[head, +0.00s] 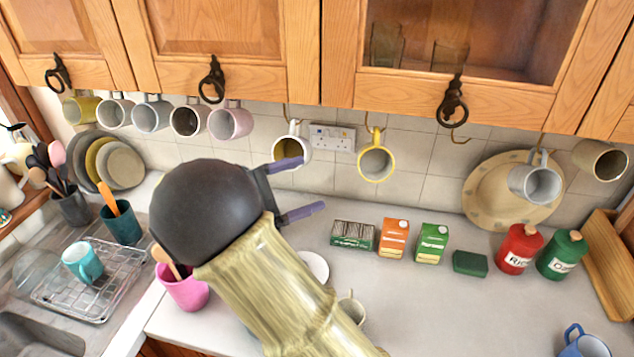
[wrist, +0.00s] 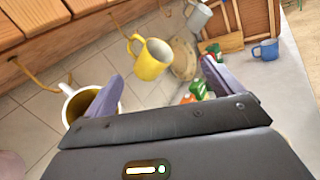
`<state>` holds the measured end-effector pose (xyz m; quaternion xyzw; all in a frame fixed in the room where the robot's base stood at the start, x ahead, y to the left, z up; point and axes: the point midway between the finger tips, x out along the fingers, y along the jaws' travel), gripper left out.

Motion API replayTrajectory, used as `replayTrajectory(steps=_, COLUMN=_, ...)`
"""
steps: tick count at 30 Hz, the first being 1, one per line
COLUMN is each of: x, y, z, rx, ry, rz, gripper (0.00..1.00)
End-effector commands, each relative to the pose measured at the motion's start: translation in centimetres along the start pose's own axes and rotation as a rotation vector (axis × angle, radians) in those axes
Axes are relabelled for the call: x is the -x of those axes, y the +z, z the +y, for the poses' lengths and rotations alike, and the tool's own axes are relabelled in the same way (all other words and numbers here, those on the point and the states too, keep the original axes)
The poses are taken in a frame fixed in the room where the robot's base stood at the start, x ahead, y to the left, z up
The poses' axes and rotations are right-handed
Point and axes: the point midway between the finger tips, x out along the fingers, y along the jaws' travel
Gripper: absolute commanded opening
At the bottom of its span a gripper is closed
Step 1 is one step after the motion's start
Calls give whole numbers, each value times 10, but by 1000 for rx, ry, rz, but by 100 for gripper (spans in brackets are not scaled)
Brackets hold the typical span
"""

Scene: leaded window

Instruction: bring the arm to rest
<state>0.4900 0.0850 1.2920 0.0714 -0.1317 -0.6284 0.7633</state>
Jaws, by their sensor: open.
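My gripper (head: 294,189) is raised above the counter in the middle of the head view, with its two purple fingers spread and nothing between them. In the wrist view my gripper (wrist: 160,92) also shows open, its fingers at left and right. A white mug (head: 291,149) hangs from a hook just behind the upper finger; it is partly behind the left finger in the wrist view (wrist: 80,100). A yellow mug (head: 375,163) hangs to the right, apart from my fingers; in the wrist view it hangs beyond and between them (wrist: 151,59). My arm hides part of the counter.
Wooden cupboards (head: 225,50) with several hanging mugs run above. Cartons (head: 394,238) and red (head: 519,248) and green (head: 561,254) canisters stand on the counter. A pink pot (head: 183,290), a white cup (head: 352,308) and a dish rack (head: 92,281) are near my arm. The front right counter is mostly clear.

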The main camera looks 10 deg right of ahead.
Motion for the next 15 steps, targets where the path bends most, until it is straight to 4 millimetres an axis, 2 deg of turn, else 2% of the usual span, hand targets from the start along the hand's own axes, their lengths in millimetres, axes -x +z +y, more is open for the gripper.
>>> replayTrajectory(steps=15, x=-3, y=-2, z=-3, rx=3, ry=-13, rz=16, gripper=92)
